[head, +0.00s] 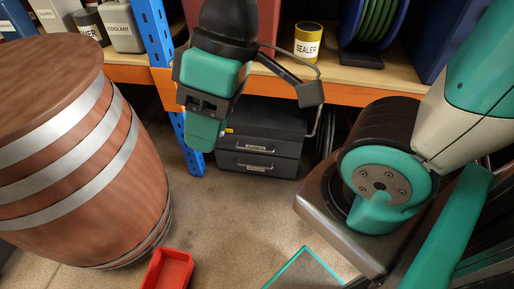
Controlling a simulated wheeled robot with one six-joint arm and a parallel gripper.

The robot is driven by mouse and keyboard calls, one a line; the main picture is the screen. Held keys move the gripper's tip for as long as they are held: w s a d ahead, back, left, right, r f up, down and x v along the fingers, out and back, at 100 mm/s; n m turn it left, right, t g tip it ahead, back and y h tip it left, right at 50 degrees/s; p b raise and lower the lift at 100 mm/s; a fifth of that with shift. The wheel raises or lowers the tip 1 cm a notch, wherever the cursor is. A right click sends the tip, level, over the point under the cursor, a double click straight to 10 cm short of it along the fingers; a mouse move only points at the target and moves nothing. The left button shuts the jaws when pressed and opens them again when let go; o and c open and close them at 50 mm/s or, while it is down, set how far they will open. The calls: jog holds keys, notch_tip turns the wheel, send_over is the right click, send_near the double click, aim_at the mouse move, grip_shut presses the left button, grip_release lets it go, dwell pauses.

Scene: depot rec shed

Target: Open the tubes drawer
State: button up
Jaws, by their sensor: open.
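A dark grey cabinet (285,117) stands on the floor under the shelf, with an upper drawer (284,147) and a lower drawer (284,166). Both look shut. Each has a light handle or label at its front, and the lettering is too small to read, so I cannot tell which is the tubes drawer. My gripper (205,133) is open, in front of the cabinet's left side in the picture, and partly covers it. Its fingertips are hard to make out. I see no contact with either handle.
A large wooden barrel (80,150) with pale hoops stands at the left. A red bin (168,271) lies on the floor in front. A blue post (157,45) and an orange shelf beam (350,94) frame the cabinet. The floor before the drawers is clear.

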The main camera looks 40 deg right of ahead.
jog(key=w+d+f+n+t+y+b, duration=0.1)
jog(key=w+d+f+n+t+b, duration=0.25)
jog(key=w+f+b, duration=0.7)
jog(key=w+d+f+n+t+y+b, duration=0.2)
jog(key=w+d+f+b, duration=0.2)
jog(key=f+b, duration=1.2)
jog(key=w+d+f+n+t+y+b, duration=0.1)
jog(key=w+d+f+n+t+b, duration=0.2)
jog(key=w+f+b, duration=0.75)
jog(key=s+d+f+t+h+b, duration=0.1)
jog(key=d+f+t+h+b, duration=0.35)
jog(key=d+f+b, duration=1.2)
jog(key=s+d+f+t+h+b, duration=0.1)
jog(key=d+f+t+h+b, duration=0.35)
jog(key=d+f+b, duration=1.2)
jog(key=w+f+p, duration=0.3)
jog(key=w+p, duration=0.5)
jog(key=w+f+g+h+p, duration=0.1)
jog(key=w+f+p, duration=0.1)
jog(key=w+p, duration=0.6)
jog(key=shift+w+a+f+m, duration=0.4)
jog(key=shift+w+m, duration=0.05)
jog(key=shift+w, duration=0.25)
jog(key=shift+c, duration=0.2)
